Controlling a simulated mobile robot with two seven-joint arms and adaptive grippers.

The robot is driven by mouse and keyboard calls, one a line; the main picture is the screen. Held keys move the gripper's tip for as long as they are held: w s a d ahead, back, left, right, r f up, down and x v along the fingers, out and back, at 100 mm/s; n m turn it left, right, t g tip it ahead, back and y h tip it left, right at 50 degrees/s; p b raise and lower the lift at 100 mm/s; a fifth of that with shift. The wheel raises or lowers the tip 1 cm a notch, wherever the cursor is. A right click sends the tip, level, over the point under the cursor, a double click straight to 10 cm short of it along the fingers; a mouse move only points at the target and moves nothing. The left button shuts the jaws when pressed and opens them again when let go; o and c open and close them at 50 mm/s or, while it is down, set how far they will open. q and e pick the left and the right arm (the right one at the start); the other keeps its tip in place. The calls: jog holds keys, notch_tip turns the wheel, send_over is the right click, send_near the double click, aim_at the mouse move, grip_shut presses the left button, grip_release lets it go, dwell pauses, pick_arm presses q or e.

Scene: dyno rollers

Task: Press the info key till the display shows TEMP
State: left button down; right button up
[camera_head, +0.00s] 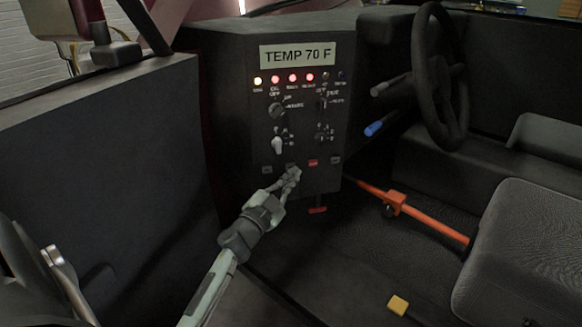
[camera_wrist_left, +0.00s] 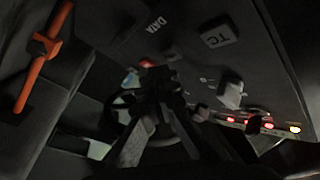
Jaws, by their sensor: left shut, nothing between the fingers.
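The display (camera_head: 297,54) at the top of the dark control panel reads TEMP 70 F. Below the lamps and knobs runs a row of small keys with a grey key (camera_head: 267,169) at the left, a red key (camera_head: 313,162) and another grey key (camera_head: 335,160). The left wrist view shows the fingertips (camera_wrist_left: 160,76) and labels TC and DATA.
Lit lamps (camera_head: 292,77) and several knobs (camera_head: 276,110) sit above the keys. An orange lever (camera_head: 396,202) and a steering wheel (camera_head: 436,80) are to the right. A seat (camera_head: 530,250) fills the lower right. The dark floor below the panel is mostly clear.

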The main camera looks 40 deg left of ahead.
pick_arm(q)
jog(key=shift+d, duration=0.1)
jog(key=s+d+p, duration=0.1)
jog(key=s+d, duration=0.2)
jog(key=shift+s+d, duration=0.1)
jog(key=shift+d, duration=0.25)
jog(key=shift+f, duration=0.1)
dwell(0.7)
